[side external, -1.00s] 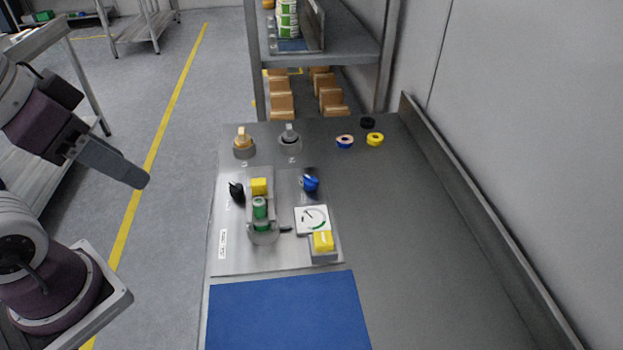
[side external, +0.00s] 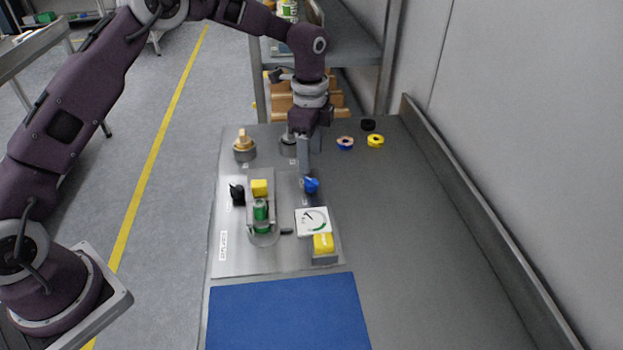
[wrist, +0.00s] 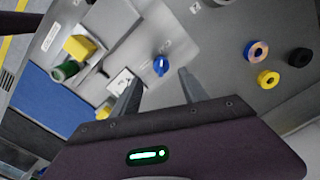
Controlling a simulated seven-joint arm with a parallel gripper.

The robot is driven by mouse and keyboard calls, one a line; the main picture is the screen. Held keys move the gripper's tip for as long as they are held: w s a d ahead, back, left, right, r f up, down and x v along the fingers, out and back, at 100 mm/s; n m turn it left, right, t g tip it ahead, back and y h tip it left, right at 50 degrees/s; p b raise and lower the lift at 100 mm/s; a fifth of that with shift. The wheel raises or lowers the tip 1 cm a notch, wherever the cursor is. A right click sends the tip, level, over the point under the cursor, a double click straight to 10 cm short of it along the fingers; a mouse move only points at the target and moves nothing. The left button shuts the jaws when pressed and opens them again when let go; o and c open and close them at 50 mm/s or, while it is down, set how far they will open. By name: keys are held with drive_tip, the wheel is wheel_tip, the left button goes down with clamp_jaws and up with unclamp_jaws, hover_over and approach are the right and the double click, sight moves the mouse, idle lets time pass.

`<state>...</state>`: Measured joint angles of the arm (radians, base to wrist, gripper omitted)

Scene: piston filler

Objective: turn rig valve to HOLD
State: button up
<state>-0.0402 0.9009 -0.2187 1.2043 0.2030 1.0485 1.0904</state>
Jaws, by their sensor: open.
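A blue knob (side external: 311,185), the likely valve handle, sits on the grey rig plate (side external: 235,255), behind the white dial gauge (side external: 313,220). It also shows in the wrist view (wrist: 161,65) with a pale pointer mark; the small lettering beside it is too blurred to read. My gripper (side external: 305,170) points down just above and behind the blue knob. In the wrist view my gripper (wrist: 158,79) is open and empty, its two fingers apart, with the knob in line with the gap and a little beyond the tips.
A black knob (side external: 237,193), yellow block (side external: 259,187), green cylinder (side external: 261,210) and a yellow-topped box (side external: 323,243) stand on the plate. Two round fittings and several rings, one yellow (side external: 376,141), lie behind. A blue mat (side external: 285,315) is in front. The bench's right side is clear.

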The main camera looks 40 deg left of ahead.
sight(311, 182)
wheel_tip(311, 182, down, 8)
drive_tip(key=shift+w+f, duration=0.1)
drive_tip(key=shift+w, duration=0.05)
clamp_jaws()
